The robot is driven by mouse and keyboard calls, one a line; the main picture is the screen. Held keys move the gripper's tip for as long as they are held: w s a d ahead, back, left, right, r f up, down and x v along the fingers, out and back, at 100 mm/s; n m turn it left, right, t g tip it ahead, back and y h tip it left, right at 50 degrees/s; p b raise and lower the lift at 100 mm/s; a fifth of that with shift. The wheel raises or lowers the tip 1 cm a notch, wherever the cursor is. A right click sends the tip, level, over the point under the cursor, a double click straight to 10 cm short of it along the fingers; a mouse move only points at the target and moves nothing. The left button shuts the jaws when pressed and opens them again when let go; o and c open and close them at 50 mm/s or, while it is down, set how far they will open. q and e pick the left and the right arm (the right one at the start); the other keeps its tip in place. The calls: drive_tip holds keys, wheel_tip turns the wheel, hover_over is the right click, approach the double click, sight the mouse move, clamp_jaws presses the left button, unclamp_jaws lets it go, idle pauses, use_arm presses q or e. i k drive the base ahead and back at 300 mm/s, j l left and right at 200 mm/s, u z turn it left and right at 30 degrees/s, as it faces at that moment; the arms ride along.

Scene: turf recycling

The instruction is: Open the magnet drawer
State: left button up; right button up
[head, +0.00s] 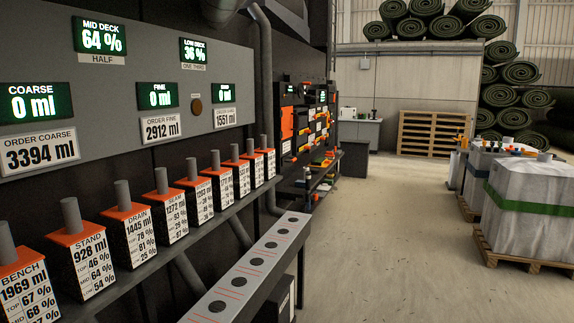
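I cannot pick out a drawer marked as the magnet drawer in the head view. A long pale rail (238,282) with a row of dark round spots and red lines runs from the bottom centre away from me; I cannot tell whether it is part of a drawer. A dark cabinet-like block (283,300) stands beside it, mostly cut off by the bottom edge. Neither my left nor my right gripper shows in this view.
A shelf of several orange-topped labelled boxes (126,233) lines the left, under a grey display panel (160,50). Wrapped bales on a pallet (507,256) stand at right. A wooden pallet (432,132) leans at the back. The concrete floor (390,240) between is clear.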

sight(288, 158)
drive_tip(key=i+l+z, duration=0.35)
drive_tip(key=i, duration=0.25)
drive_tip(key=i+z, duration=0.35)
drive_tip(key=i, duration=0.25)
drive_tip(key=i+z, duration=0.1)
drive_tip(key=i, duration=2.2)
drive_tip(key=i+u, duration=0.15)
drive_tip(key=i, duration=0.75)
drive_tip(key=i+l+u, duration=0.15)
drive_tip(key=i, duration=0.75)
drive_tip(key=i+u, duration=0.45)
drive_tip(key=i+l+u, duration=0.1)
drive_tip(key=i+u, duration=0.15)
drive_tip(key=u, duration=0.25)
drive_tip(key=i+l+u, duration=0.25)
drive_tip(key=u, duration=0.2)
